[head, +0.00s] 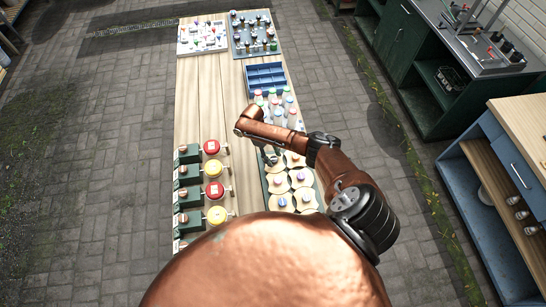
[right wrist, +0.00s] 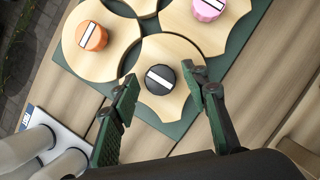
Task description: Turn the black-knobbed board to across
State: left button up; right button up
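In the right wrist view a black knob (right wrist: 160,79) with a white bar sits on a pale wooden board (right wrist: 160,48) with curved-in sides. The white bar slants from upper left to lower right. The board lies on a dark green base (right wrist: 178,128), close against its neighbours. My right gripper (right wrist: 163,74) is open, one finger on either side of the knob, with visible gaps. In the head view my right gripper (head: 270,157) hangs over the far-left corner of the green base, and the black knob cannot be made out there. My left gripper is not in view.
Neighbouring boards carry an orange knob (right wrist: 92,36) and a pink knob (right wrist: 208,8). Red and yellow dials (head: 213,190) line the table's left side. The wooden strip between is clear.

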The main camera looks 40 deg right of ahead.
jog(key=v, duration=1.2)
dwell(0.5)
